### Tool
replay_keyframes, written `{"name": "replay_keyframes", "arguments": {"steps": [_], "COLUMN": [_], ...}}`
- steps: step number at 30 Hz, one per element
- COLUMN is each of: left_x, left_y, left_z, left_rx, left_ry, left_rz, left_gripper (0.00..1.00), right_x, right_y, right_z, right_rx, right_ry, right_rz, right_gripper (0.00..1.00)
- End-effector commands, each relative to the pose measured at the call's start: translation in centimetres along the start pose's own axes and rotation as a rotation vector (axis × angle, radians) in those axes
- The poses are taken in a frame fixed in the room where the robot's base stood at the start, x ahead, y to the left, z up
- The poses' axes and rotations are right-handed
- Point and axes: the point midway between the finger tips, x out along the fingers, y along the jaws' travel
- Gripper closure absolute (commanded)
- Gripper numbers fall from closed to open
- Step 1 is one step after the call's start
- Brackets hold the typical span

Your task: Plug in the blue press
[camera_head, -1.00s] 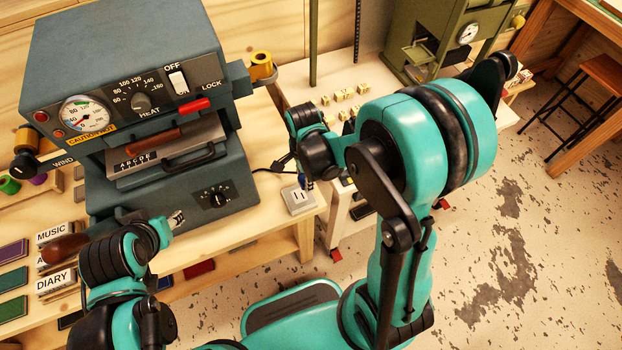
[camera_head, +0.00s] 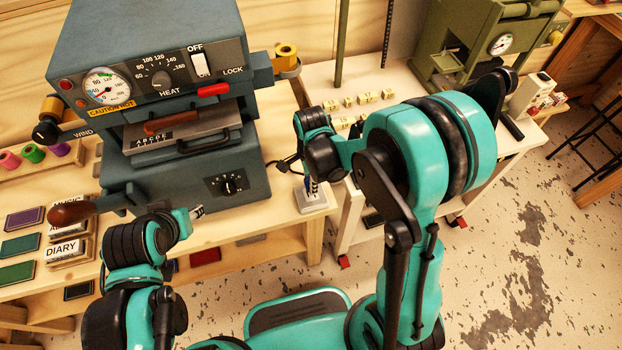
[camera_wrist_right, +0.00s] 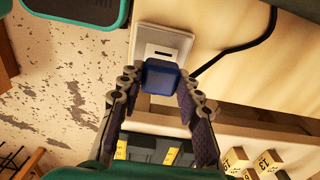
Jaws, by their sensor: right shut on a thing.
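The blue-grey press (camera_head: 155,45) stands on the wooden bench in the head view, with its dial, heat knob and switch facing me. My right gripper (camera_head: 312,188) is just over the pale socket box (camera_head: 316,207) at the bench's right end. In the right wrist view, my right gripper (camera_wrist_right: 160,84) is shut on a blue plug (camera_wrist_right: 161,77). The socket plate (camera_wrist_right: 176,38) with a dark slot shows just beyond it; I cannot tell whether they touch. A black cable (camera_wrist_right: 242,47) runs beside them. My left gripper (camera_head: 197,211) is in front of the press; its jaws are too small to judge.
A green machine (camera_head: 480,45) and several small yellow blocks (camera_head: 360,98) are on the table to the right. Labelled blocks (camera_head: 65,249) and coloured pads (camera_head: 20,245) lie at the bench's left. A gap separates bench and table.

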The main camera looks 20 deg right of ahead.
Motion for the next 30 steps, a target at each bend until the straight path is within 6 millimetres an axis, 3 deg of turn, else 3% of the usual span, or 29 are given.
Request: {"name": "replay_keyframes", "arguments": {"steps": [3, 10, 30], "left_x": [1.0, 2.0, 2.0], "left_y": [0.0, 0.0, 0.0], "left_z": [0.7, 1.4, 1.5], "left_rx": [0.0, 0.0, 0.0], "left_ry": [0.0, 0.0, 0.0], "left_rz": [0.0, 0.0, 0.0], "left_gripper": [0.6, 0.6, 0.6], "right_x": [1.6, 3.2, 3.3], "right_y": [0.0, 0.0, 0.0], "right_z": [0.0, 0.0, 0.0], "right_rx": [0.0, 0.0, 0.0], "right_ry": [0.0, 0.0, 0.0], "right_rz": [0.0, 0.0, 0.0], "right_gripper": [0.92, 0.92, 0.92]}}
